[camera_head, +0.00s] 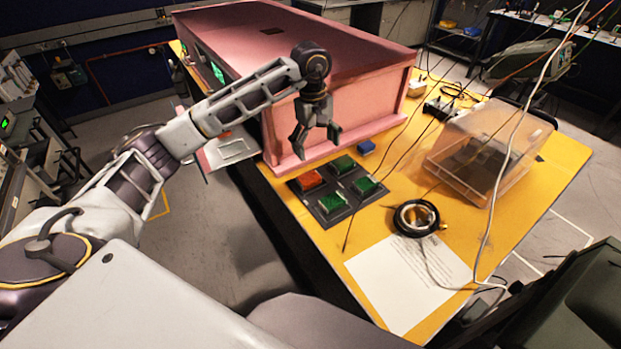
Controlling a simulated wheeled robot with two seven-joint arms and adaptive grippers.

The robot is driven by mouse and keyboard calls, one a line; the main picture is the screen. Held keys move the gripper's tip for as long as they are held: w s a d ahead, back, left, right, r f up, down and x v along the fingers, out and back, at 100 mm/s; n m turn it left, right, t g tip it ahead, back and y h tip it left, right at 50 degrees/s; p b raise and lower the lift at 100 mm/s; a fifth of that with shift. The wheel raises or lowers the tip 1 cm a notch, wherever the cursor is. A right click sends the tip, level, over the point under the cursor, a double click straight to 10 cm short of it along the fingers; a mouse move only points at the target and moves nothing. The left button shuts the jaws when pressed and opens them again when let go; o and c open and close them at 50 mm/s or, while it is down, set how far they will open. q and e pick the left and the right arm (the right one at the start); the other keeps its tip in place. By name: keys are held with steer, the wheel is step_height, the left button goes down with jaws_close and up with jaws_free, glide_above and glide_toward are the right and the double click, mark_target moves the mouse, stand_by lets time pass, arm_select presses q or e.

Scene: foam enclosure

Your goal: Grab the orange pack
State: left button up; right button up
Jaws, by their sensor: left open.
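The orange pack (309,180) sits in the back left spot of a dark square tray (338,216) on the yellow table. Green packs sit in other spots of the tray, one at the back right (343,164), one at the front left (332,202) and one at the right (364,185). My left gripper (318,152) hangs above the back of the tray, pointing down, with its fingers apart and nothing between them. It is close above the orange pack and apart from it. My right gripper does not show.
A large pink foam enclosure (340,112) stands just behind the tray. A small blue block (367,147), a round metal-and-black item (416,217), a clear plastic box (470,165) and white paper (408,284) lie on the yellow table (540,190). Loose cables hang across the right side.

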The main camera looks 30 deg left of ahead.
arm_select(q)
steer(key=shift+w+a+r+y, duration=0.1)
steer(key=shift+a+r+y, duration=0.15)
steer(key=shift+a, duration=0.35)
steer(key=shift+a+r+y, duration=0.15)
steer(key=shift+a+r, duration=0.05)
steer(key=shift+a, duration=0.35)
steer(key=shift+f, duration=0.1)
steer(key=p, duration=0.1)
glide_above(309, 177)
steer(key=shift+d+f, duration=0.1)
steer(key=shift+f, duration=4.15)
steer(key=shift+f+p, duration=0.7)
steer(key=shift+f, duration=1.9)
steer(key=shift+c, duration=0.3)
